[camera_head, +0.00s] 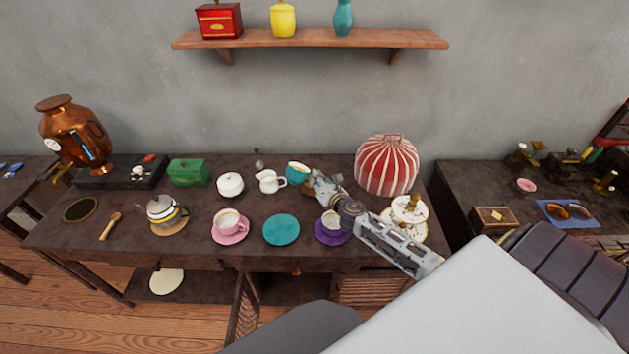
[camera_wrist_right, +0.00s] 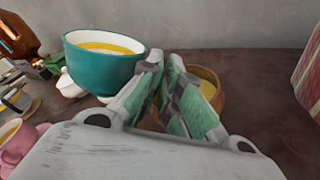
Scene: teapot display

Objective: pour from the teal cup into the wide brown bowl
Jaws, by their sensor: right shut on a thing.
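The teal cup (camera_head: 298,173) is in my right gripper (camera_head: 317,180), which is shut on its side near the back of the dark table. In the right wrist view the teal cup (camera_wrist_right: 105,75) holds yellow liquid, and its rim leans a little. The fingers (camera_wrist_right: 168,80) reach up beside it. The wide brown bowl (camera_head: 307,188) is mostly hidden behind the gripper in the head view. In the wrist view the brown bowl (camera_wrist_right: 217,98) shows just right of the fingers, partly covered, with something yellowish inside. My left gripper is out of view.
A white creamer (camera_head: 269,182) and white lidded pot (camera_head: 230,185) stand left of the cup. A red striped cosy (camera_head: 386,165) stands to the right. A pink cup (camera_head: 229,221), teal disc (camera_head: 281,230) and purple saucer (camera_head: 326,238) lie in front.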

